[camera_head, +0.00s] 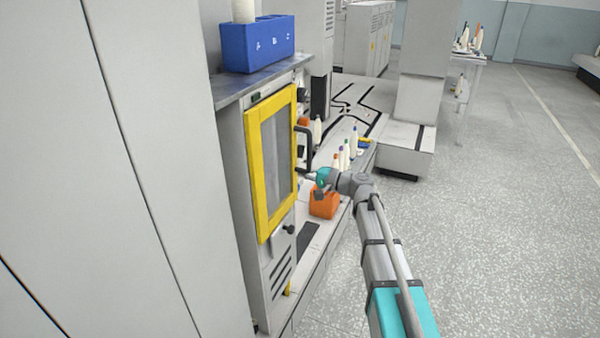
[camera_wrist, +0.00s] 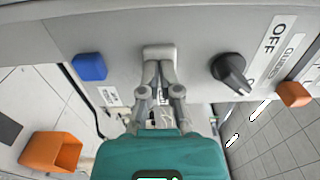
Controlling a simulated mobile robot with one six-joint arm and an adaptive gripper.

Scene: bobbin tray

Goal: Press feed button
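In the wrist view, a light grey panel (camera_wrist: 198,42) carries a blue square button (camera_wrist: 89,67), a pale grey square button (camera_wrist: 158,51) and a black rotary knob (camera_wrist: 230,70) beside an "OFF" label. The label below the blue button is too small to read, so I cannot tell which is the feed button. My gripper (camera_wrist: 159,66) has its two fingers drawn together and empty, with the tips in front of the pale button. I cannot tell whether they touch it. In the head view my gripper's teal body is beside the machine's far end, its fingertips too small to make out.
A yellow-framed door (camera_head: 263,165) with a dark handle is on the near cabinet. An orange bin (camera_head: 323,202) sits below my wrist and also shows in the wrist view (camera_wrist: 38,150). An orange block (camera_wrist: 293,95) is right of the knob.

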